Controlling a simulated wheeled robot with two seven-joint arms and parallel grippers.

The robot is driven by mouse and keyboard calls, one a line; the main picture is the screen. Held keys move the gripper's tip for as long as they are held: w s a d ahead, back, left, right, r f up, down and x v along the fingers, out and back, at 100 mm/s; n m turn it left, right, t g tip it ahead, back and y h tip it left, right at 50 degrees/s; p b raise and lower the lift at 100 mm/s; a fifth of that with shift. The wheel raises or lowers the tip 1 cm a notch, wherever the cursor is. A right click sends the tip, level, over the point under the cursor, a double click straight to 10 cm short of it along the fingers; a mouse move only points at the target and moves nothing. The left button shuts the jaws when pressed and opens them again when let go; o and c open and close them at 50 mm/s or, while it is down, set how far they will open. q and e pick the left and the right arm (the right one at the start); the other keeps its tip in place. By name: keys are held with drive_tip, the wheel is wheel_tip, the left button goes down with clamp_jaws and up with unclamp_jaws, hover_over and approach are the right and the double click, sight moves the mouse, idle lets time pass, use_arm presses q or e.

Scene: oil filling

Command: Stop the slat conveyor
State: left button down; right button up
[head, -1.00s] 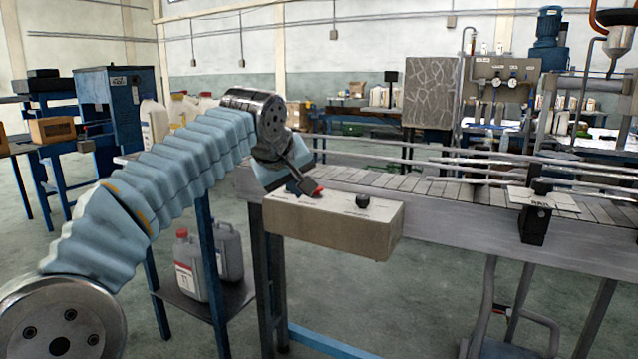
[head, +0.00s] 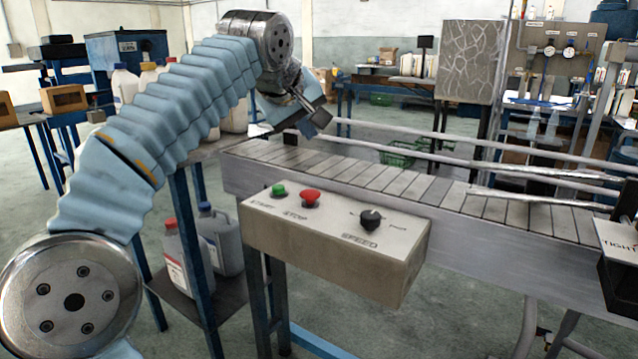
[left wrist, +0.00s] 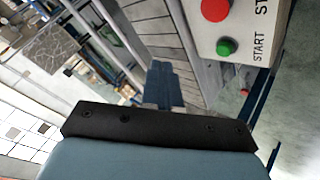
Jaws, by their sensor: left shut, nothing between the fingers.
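The control box (head: 330,252) is fixed to the near side of the slat conveyor (head: 400,185). On its top are a green START button (head: 278,190), a red STOP button (head: 310,197) and a black SPEED knob (head: 370,218). My left gripper (head: 322,118) is shut and empty, raised above the conveyor's left end, behind and above the buttons and apart from them. In the left wrist view the red button (left wrist: 215,9) and green button (left wrist: 226,47) show at upper right. My right gripper is not in view.
Metal guide rails (head: 450,150) run along the conveyor. A black bracket with a sign (head: 618,255) stands at the right edge. A shelf with jugs (head: 190,262) is below my left arm. The space over the box is clear.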

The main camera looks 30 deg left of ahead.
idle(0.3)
use_arm(q)
hover_over(307, 194)
wheel_tip(307, 194, down, 6)
drive_tip(key=shift+f+b, duration=1.25)
drive_tip(key=shift+f, duration=0.15)
idle(1.2)
drive_tip(key=shift+f+b, duration=0.35)
drive_tip(key=shift+f+b, duration=0.45)
drive_tip(key=shift+f, duration=0.1)
idle(0.5)
drive_tip(key=shift+r, duration=0.15)
drive_tip(key=shift+r+p, duration=0.85)
